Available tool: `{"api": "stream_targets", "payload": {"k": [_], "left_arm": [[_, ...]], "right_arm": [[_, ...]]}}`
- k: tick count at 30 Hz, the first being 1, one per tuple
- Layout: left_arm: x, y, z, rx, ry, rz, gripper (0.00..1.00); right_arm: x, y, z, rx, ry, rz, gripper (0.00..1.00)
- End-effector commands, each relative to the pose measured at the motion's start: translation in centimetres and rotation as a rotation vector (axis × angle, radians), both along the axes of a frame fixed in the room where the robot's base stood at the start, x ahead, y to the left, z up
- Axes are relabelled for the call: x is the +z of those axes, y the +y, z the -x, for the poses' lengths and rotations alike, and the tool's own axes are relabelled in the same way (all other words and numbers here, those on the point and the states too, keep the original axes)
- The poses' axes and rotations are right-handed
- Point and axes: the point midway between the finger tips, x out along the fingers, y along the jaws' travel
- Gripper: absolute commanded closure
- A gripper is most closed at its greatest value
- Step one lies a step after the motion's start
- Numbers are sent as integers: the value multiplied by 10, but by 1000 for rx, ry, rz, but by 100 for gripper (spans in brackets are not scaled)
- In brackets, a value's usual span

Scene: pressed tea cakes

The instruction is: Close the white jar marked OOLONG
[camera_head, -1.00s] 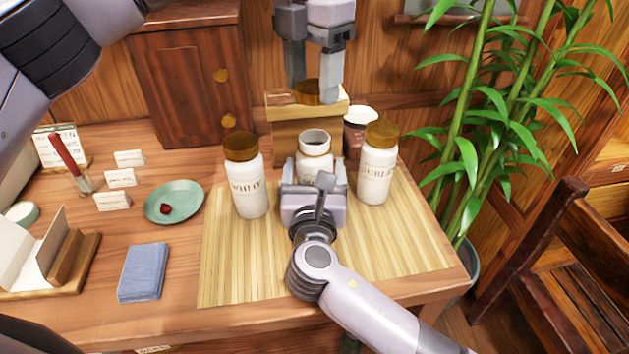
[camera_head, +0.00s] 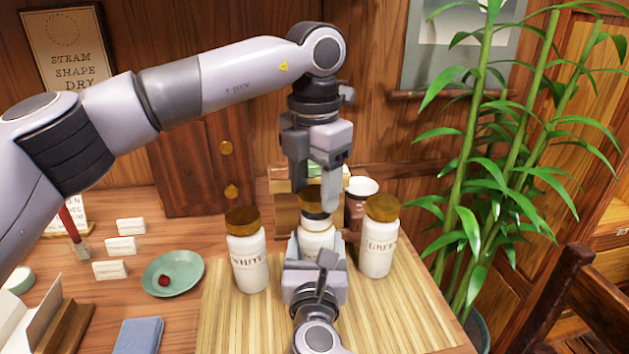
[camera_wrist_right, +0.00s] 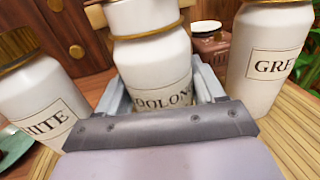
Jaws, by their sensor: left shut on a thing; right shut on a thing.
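The white OOLONG jar (camera_head: 317,240) stands on the bamboo mat between two other jars. Its label and a thin gold ring near the neck show in the right wrist view (camera_wrist_right: 160,85). My right gripper (camera_wrist_right: 160,98) is shut around its body from the front. My left gripper (camera_head: 316,198) points down over the jar, shut on a gold-brown lid (camera_head: 313,194). The lid is right above the jar's mouth. A dark band shows between lid and neck, so the lid looks slightly apart; the fingers hide part of it.
A capped WHITE jar (camera_head: 248,262) stands close on the left and a capped GREEN jar (camera_head: 377,248) close on the right. A dark brown pot (camera_head: 357,200) and a wooden box (camera_head: 284,212) are behind. The bamboo mat (camera_head: 400,310) is clear at front right.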

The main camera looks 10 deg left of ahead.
Motion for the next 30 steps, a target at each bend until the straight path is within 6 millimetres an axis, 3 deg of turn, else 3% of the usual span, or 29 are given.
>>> {"api": "stream_targets", "payload": {"k": [17,30], "left_arm": [[-18,0,0,0,-1,-1,71],[-18,0,0,0,0,0,71]], "right_arm": [[-1,0,0,0,2,0,87],[-1,0,0,0,2,0,87]]}}
